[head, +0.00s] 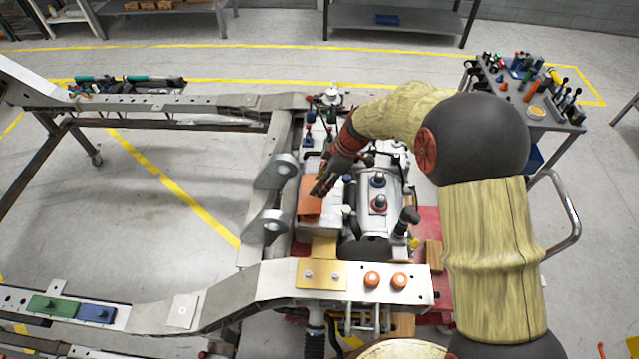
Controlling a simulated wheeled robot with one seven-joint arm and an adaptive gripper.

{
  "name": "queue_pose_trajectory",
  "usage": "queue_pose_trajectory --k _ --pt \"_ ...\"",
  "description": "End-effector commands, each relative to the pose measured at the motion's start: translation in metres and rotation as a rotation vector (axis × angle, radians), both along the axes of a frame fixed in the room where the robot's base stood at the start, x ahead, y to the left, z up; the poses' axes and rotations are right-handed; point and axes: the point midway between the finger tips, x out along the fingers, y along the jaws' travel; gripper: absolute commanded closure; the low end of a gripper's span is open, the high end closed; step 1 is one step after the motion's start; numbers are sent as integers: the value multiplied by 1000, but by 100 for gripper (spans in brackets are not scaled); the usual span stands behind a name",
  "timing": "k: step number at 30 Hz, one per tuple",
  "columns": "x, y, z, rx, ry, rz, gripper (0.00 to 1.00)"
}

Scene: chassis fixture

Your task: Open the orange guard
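The orange guard (311,197) is a flat orange panel on the chassis, just left of the silver motor-like unit. It looks closed or nearly flat; its exact angle is hard to tell. My gripper (319,191) reaches down from the upper right, with its dark fingers over the guard's right part. The fingertips are at or just above its surface; I cannot tell whether they touch. The fingers are small and overlap in this view, so their opening is unclear. The gripper and wrist hide part of the guard's right edge.
The silver unit (375,195) with dark knobs stands close right of the gripper. Upright metal lugs (272,172) stand to the left. A front beam (345,283) carries two orange caps. A tool cart (545,117) stands at the right. The floor at left is open between the frame rails.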

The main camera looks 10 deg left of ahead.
Motion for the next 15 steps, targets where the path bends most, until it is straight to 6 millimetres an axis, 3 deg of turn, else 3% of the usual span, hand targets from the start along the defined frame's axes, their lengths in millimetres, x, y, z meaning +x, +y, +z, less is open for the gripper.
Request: queue_pose_trajectory --k 11,15 --pt "0 3 -6 0 0 0 63" --pt "0 3 -6 0 -1 0 71"
